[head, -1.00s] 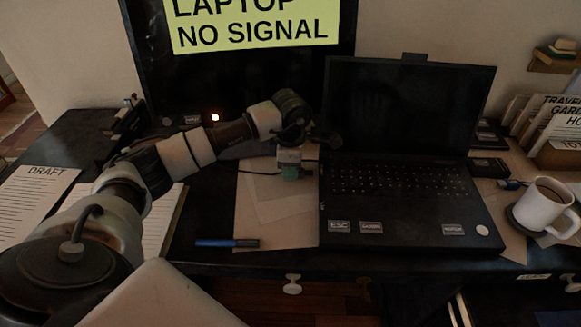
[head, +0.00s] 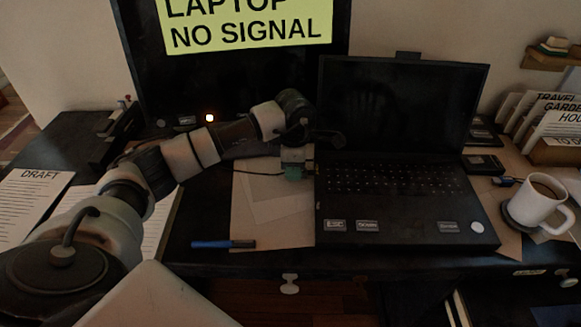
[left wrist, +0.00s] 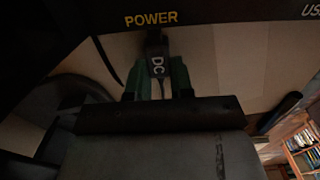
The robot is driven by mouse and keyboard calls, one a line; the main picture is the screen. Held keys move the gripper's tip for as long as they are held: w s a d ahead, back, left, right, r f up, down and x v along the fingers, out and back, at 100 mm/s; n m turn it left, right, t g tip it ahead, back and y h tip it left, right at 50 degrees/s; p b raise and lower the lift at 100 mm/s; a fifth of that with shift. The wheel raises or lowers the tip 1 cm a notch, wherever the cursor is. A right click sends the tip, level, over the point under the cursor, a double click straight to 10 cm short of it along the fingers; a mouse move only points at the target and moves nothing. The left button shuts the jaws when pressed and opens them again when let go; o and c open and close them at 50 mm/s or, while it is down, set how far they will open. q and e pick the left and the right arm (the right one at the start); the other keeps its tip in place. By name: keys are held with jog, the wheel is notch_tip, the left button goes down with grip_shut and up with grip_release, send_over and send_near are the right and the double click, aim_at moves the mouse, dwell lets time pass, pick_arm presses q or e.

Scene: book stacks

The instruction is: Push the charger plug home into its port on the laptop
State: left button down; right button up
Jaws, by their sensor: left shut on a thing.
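The black laptop (head: 405,190) stands open on the desk with a dark screen. In the left wrist view its dark side edge (left wrist: 225,12) crosses the top, with a yellow POWER label. My left gripper (head: 294,172) is at the laptop's left side, and its green fingers (left wrist: 157,80) are shut on the charger plug (left wrist: 157,62), a dark plug marked DC. The plug points at the edge just under POWER, and its front end meets that edge in the picture. The port opening is hidden, so I cannot tell how deep the plug sits. My right gripper is not in view.
A monitor showing a NO SIGNAL note (head: 248,30) stands behind. A blue marker (head: 222,244) lies at the front edge by some papers (head: 262,222). A white mug (head: 538,203) stands on a coaster at right, near a black box (head: 483,165).

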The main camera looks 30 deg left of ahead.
pick_arm(q)
jog(key=shift+w+d, duration=0.4)
jog(key=shift+d, duration=0.25)
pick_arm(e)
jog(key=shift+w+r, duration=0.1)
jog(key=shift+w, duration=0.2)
pick_arm(q)
jog(key=c, duration=0.9)
grip_release()
jog(key=shift+r, duration=0.1)
notch_tip(320, 180, up, 11)
jog(key=shift+f, duration=0.2)
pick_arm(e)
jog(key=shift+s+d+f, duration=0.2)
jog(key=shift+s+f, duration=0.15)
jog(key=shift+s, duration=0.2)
